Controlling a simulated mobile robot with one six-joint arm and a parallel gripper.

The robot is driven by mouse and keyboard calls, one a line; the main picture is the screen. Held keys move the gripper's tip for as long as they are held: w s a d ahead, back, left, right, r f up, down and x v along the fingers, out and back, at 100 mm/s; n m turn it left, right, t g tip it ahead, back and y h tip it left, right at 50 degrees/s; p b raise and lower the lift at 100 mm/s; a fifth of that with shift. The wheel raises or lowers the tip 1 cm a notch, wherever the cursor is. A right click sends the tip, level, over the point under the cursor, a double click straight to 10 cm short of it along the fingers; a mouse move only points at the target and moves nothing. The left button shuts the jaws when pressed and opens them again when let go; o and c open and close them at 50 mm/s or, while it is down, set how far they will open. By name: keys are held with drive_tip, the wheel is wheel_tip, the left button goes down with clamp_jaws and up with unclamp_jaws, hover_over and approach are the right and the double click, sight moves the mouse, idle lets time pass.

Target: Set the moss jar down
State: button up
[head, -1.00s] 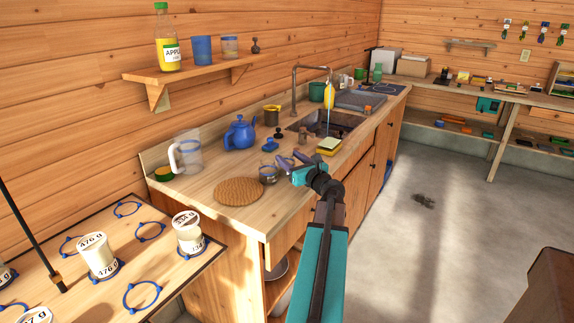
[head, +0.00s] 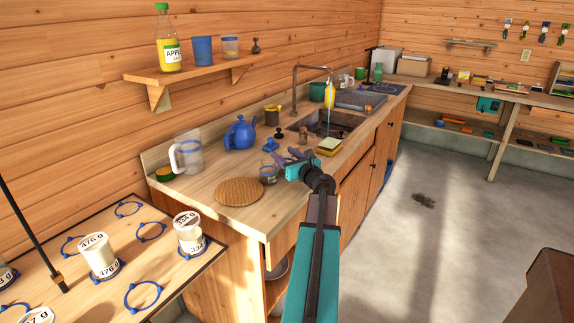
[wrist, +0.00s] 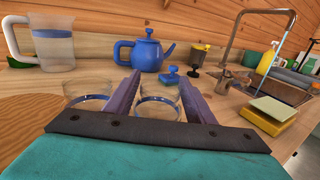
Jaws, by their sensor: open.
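My gripper (head: 287,157) is open over the counter, left of the sink; it also shows in the wrist view (wrist: 158,88). In the wrist view a clear glass jar (wrist: 158,104) with a blue band stands between the spread fingers, its lower part hidden by my gripper. A second clear glass jar (wrist: 88,94) is just left of the left finger. In the head view one glass jar (head: 268,174) shows on the counter beside my gripper; the other is not clearly seen. I see no moss or moss colour on either jar, so I cannot tell which is the moss jar.
A round woven mat (head: 239,191) lies at the counter's near end. A clear jug (head: 188,155), a blue teapot (head: 240,134) and a blue stamp-like object (wrist: 170,75) stand behind. A yellow sponge block (head: 328,147) lies by the sink (head: 322,124). Open counter shows around the mat.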

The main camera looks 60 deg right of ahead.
drive_tip(key=shift+x, duration=1.05)
drive_tip(key=c, duration=1)
drive_tip(key=shift+r, duration=0.1)
wheel_tip(320, 180, up, 10)
drive_tip(key=shift+p, duration=0.35)
